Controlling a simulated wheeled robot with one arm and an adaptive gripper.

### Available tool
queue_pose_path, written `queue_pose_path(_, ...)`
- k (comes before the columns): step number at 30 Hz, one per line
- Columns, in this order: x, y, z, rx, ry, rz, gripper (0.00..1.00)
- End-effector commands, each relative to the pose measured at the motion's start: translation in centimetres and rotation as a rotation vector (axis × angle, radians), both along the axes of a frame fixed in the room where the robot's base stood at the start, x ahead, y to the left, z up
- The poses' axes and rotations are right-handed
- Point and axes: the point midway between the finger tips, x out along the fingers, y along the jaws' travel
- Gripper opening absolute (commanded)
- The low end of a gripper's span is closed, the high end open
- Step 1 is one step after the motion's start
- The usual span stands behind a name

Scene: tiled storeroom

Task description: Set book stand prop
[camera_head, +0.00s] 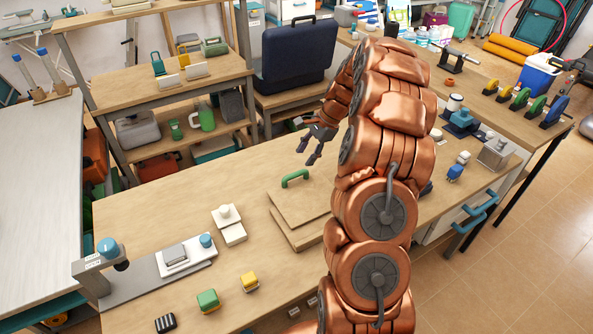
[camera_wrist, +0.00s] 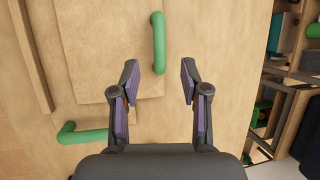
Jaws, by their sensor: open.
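The book stand is a light wooden board (camera_head: 292,207) lying on a thicker wooden base (camera_head: 300,238) on the workbench. A green bar handle (camera_head: 295,178) sits at the board's far edge; it also shows in the wrist view (camera_wrist: 158,42). A second green bent piece (camera_wrist: 85,135), perhaps the prop, is at lower left in the wrist view; my arm seems to hide it in the head view. My gripper (camera_head: 307,154) is open and empty, beyond the handle in the head view. In the wrist view the handle's lower end appears between my fingertips (camera_wrist: 158,80); contact cannot be told.
A white block with a knob (camera_head: 226,222), a green block (camera_head: 208,300) and a yellow block (camera_head: 249,282) stand on the workbench. A metal plate with a fixture (camera_head: 150,287) is at left. Shelves with a dark blue case (camera_head: 293,57) stand behind. Bench left of the stand is partly clear.

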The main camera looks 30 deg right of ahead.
Motion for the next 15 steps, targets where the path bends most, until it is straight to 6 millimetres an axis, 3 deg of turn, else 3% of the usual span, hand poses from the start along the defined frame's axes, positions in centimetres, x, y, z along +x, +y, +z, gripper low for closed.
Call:
queue_pose_path(7, 0.3, 0.5, -1.4, 0.003, 0.005, -0.004, 0.45)
queue_pose_path(15, 1.0, 2.0, -4.7, 0.006, 0.007, -0.002, 0.45)
